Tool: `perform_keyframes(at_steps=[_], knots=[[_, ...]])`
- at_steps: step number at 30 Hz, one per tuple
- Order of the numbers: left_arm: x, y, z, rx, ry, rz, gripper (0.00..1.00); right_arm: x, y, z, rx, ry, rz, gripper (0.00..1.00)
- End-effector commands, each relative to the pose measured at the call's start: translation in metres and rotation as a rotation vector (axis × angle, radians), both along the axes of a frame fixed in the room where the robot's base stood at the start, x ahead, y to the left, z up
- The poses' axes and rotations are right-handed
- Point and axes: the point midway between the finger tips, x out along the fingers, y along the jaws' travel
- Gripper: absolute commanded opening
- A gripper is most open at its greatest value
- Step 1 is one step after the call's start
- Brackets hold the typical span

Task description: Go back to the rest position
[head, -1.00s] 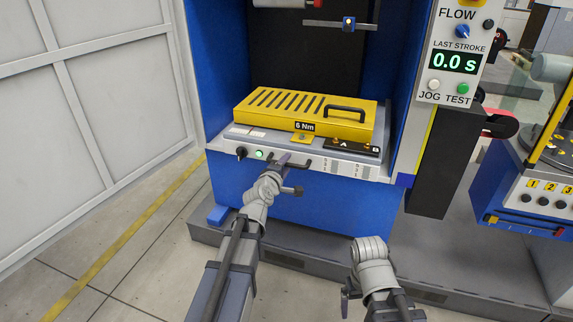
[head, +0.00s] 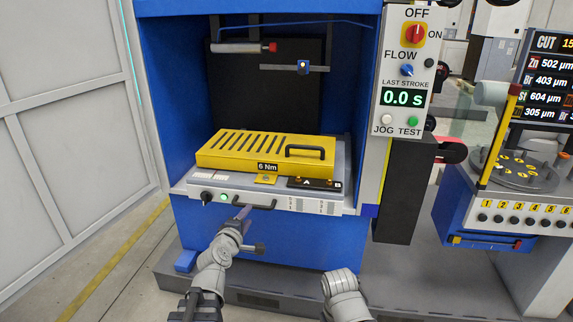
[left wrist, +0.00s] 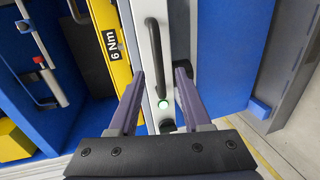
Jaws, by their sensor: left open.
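My left gripper (head: 243,213) is open in front of the fixture tray's grey front panel (head: 272,204). In the left wrist view its two purple fingers (left wrist: 162,88) stand apart with nothing between the tips. The tray's dark front bar handle (left wrist: 153,50) lies beyond them, apart as far as I can tell. The green-lit button (left wrist: 163,104) and black knob (left wrist: 167,125) show between the fingers. My right arm (head: 343,290) shows only as a grey wrist at the bottom edge; its gripper is out of view.
A yellow slotted cover (head: 265,150) with a black handle lies on the tray inside the blue machine frame (head: 170,110). The control panel (head: 402,75) reads 0.0 s. A blue station with a round dial plate (head: 518,168) stands right. Grey floor is free at left.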

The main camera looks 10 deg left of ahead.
Motion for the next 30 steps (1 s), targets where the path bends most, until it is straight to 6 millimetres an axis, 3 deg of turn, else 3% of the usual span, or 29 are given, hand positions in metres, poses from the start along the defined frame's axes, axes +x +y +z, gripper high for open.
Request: perform_keyframes(at_steps=[5, 9, 13, 16, 21, 25, 30], knots=[[-0.016, -0.074, 0.014, 0.23, 0.16, -0.26, 0.48, 0.0, 0.0, 0.054, 0.0, 0.0, 0.0, 0.95], [-0.059, -0.14, 0.01, 0.527, 0.353, -0.584, 0.48, 0.0, 0.0, 0.103, 0.0, 0.0, 0.0, 0.95], [-0.113, -0.174, 0.011, 0.794, 0.527, -0.877, 0.48, 0.0, 0.0, 0.145, 0.0, 0.0, -0.001, 0.95], [-0.155, -0.182, 0.018, 0.977, 0.656, -1.082, 0.48, 0.0, 0.0, 0.173, 0.0, 0.0, -0.001, 0.95], [-0.21, -0.178, 0.038, 1.196, 0.84, -1.342, 0.48, 0.0, 0.0, 0.208, 0.0, 0.0, -0.001, 0.95], [-0.233, -0.171, 0.05, 1.282, 0.93, -1.452, 0.48, 0.0, 0.0, 0.22, 0.0, 0.0, -0.001, 0.95], [-0.243, -0.167, 0.053, 1.318, 0.974, -1.502, 0.48, 0.0, 0.0, 0.223, 0.0, 0.0, -0.001, 0.95]])
